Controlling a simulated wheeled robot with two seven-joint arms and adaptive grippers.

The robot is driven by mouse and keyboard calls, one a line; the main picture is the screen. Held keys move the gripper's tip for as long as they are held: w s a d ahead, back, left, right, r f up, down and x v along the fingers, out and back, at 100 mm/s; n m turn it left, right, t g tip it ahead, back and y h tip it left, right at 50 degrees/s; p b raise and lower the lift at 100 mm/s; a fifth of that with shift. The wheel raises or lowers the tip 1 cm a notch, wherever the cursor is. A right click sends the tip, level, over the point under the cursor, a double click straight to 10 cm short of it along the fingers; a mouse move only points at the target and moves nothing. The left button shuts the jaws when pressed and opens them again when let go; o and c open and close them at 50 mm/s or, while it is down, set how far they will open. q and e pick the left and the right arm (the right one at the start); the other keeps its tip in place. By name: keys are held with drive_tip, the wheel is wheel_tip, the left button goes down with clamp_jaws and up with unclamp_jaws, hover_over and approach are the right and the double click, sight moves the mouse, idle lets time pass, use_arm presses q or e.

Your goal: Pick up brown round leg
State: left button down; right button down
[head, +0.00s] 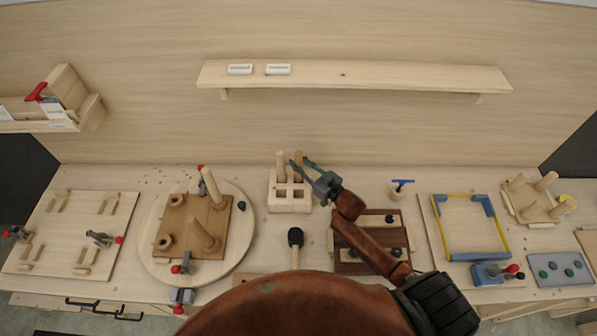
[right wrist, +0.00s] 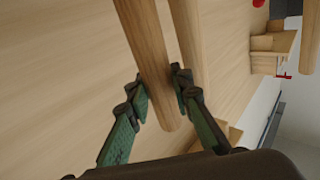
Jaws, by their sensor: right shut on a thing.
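Two round wooden legs stand in a pale slotted block (head: 290,206) at the middle of the bench. My right gripper (head: 297,162) is at their upper ends. In the right wrist view, its green-and-black fingers (right wrist: 162,84) are shut on one brown round leg (right wrist: 146,45), with a finger on either side. That leg seems to be the right-hand one (head: 299,156) in the head view. The other leg (right wrist: 206,50) runs close beside it, outside the fingers. I cannot tell whether the held leg's lower end is still in the block. My left gripper is not in view.
A round board (head: 154,262) with a brown seat panel and upright legs lies to the left. A black-headed mallet (head: 295,238) lies in front of the block. A dark wooden tray (head: 345,262) is right of it. A shelf (head: 370,78) is on the wall above.

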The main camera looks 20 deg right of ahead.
sight(299, 152)
drive_tip(key=shift+r, duration=0.15)
wheel_tip(299, 152, up, 10)
drive_tip(key=shift+f, duration=0.1)
idle(0.6)
idle(0.5)
